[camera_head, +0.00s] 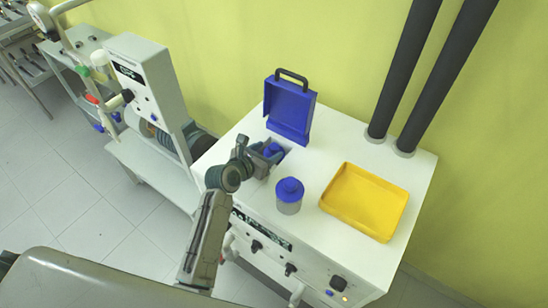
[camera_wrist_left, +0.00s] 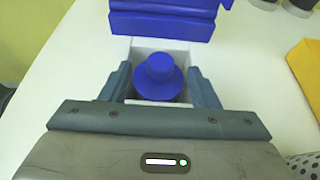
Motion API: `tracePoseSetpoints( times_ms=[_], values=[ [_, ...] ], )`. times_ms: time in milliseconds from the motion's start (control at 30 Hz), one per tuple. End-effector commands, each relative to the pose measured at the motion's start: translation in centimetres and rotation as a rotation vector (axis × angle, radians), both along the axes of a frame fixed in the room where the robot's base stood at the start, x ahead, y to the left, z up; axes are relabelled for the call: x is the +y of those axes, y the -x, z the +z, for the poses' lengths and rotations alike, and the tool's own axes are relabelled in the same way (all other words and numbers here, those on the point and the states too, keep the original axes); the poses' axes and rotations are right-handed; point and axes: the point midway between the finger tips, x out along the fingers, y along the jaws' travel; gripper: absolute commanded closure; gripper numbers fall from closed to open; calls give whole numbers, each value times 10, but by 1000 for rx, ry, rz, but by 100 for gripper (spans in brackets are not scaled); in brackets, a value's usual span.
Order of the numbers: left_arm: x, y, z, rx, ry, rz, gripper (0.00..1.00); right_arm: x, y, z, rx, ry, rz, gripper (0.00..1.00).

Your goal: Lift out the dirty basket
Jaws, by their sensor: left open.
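A basket with a blue knobbed top (camera_wrist_left: 158,78) sits in the square well of the white machine; only its blue top shows, and its body is hidden in the well. In the head view its blue top (camera_head: 273,150) is partly covered by my left gripper (camera_head: 265,156). The left gripper is open, with one finger on each side of the blue top in the left wrist view (camera_wrist_left: 160,88); I cannot tell whether they touch it. The blue lid (camera_head: 290,108) stands upright, open behind the well. My right gripper is not in view.
A second basket (camera_head: 289,197), grey with a blue top, stands on the white machine top (camera_head: 325,137) right of the well. A yellow tray (camera_head: 364,201) lies further right. Two dark pipes (camera_head: 408,62) rise at the back. Another machine (camera_head: 148,80) stands at left.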

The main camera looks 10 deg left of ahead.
Motion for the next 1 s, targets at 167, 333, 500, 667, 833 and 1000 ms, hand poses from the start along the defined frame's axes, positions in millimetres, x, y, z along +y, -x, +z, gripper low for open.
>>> tracePoseSetpoints(
  times_ms=[167, 333, 500, 667, 833, 1000],
  values=[
    [-6, -15, -7, 1, 0, 0, 44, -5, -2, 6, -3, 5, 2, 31],
    [-7, -16, -8, 1, -1, 1, 44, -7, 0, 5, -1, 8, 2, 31],
    [-7, -16, -8, 1, -1, 1, 60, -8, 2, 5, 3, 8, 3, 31],
    [-7, -16, -8, 1, -1, 1, 92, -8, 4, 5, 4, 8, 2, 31],
    [-7, -17, -7, -1, 0, 1, 100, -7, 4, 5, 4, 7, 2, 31],
    [-7, -17, -7, -1, 0, 1, 100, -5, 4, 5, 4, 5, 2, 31]
  ],
)
